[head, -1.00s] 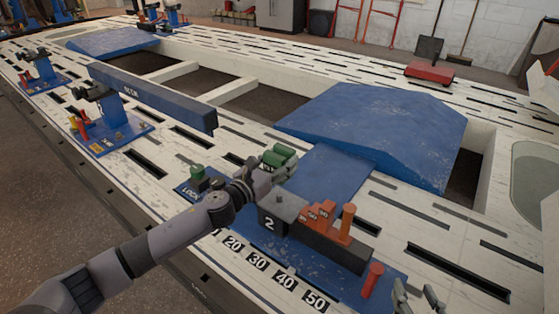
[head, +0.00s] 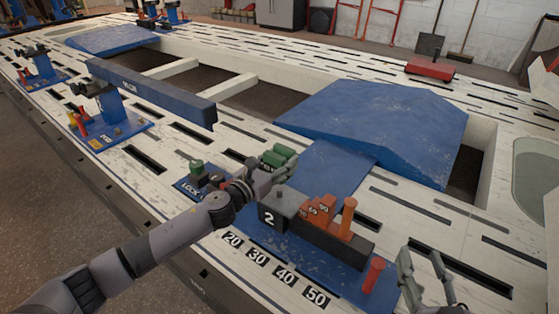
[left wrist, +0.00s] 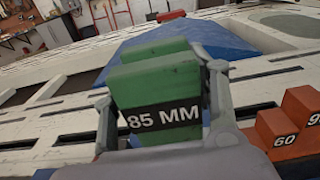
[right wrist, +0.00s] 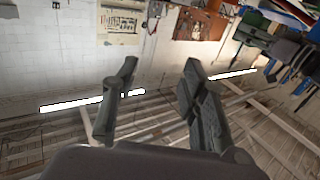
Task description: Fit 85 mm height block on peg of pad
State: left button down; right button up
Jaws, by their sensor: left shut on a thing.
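My left gripper (head: 276,165) is shut on the green 85 mm block (left wrist: 165,95). The block's label faces the left wrist camera, with a grey finger on each side. I cannot pick out the pad's peg; the arm and gripper hide part of that area. My right gripper (head: 422,262) is open and empty at the lower right; its two fingers are apart in the right wrist view (right wrist: 155,100).
A green knob (head: 196,167) stands by the LOCK label. A large blue ramp (head: 375,125) lies behind. The right bench surface is mostly clear.

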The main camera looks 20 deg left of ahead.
pick_arm(q)
jog(key=shift+f+b, duration=0.5)
jog(key=shift+b, duration=0.05)
jog(key=shift+f+b, duration=0.45)
jog(key=shift+f, duration=0.1)
jog(key=shift+f+b, duration=0.35)
jog(key=shift+f, duration=0.3)
pick_arm(e)
jog(key=s+r+t+y, duration=0.1)
jog(key=s+r+t, duration=0.1)
jog(key=r+t, duration=0.2)
jog(key=s+r+t+y, duration=0.2)
jog(key=s+r+t, duration=0.1)
jog(key=r, duration=0.5)
jog(key=shift+a+r+t, duration=0.2)
jog(key=shift+r+t, duration=0.05)
jog(key=shift+t, duration=0.35)
jog(key=shift+w, duration=0.2)
jog(key=shift+w+f, duration=0.3)
jog(key=shift+f, duration=0.1)
jog(key=shift+w+a+f+g, duration=0.1)
jog(key=shift+g, duration=0.3)
jog(key=shift+w+f, duration=0.15)
jog(key=shift+f, duration=0.1)
